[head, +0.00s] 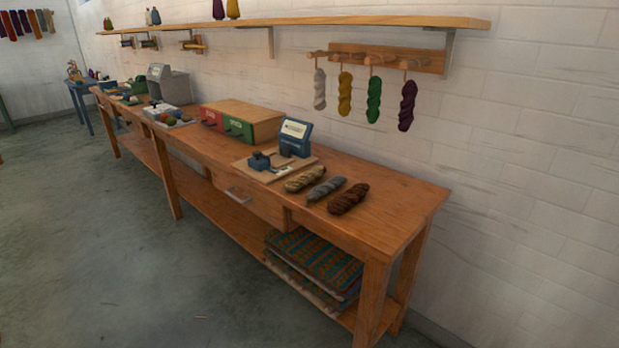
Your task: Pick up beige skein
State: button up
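The beige skein (305,179) lies on the wooden workbench (405,193), leftmost of three twisted skeins in a row near the bench's right part. A grey skein (326,189) lies just right of it, and a dark brown skein (348,199) lies right of that. The beige skein's left end is close to a board with a blue device (262,161); I cannot tell if they touch. My gripper is not in view.
A blue box with a sign (295,138) stands behind the beige skein. White, yellow, green and purple skeins hang from a wall peg rack (390,58) above. The bench's right end is clear. Folded textiles (313,262) lie on the lower shelf. Open floor (120,260) lies in front.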

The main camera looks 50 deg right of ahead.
aim_at(295, 184)
jog(key=i+j+z, duration=0.35)
jog(key=i, duration=0.3)
jog(key=i+j+z, duration=0.3)
jog(key=i, duration=0.3)
jog(key=j, duration=0.1)
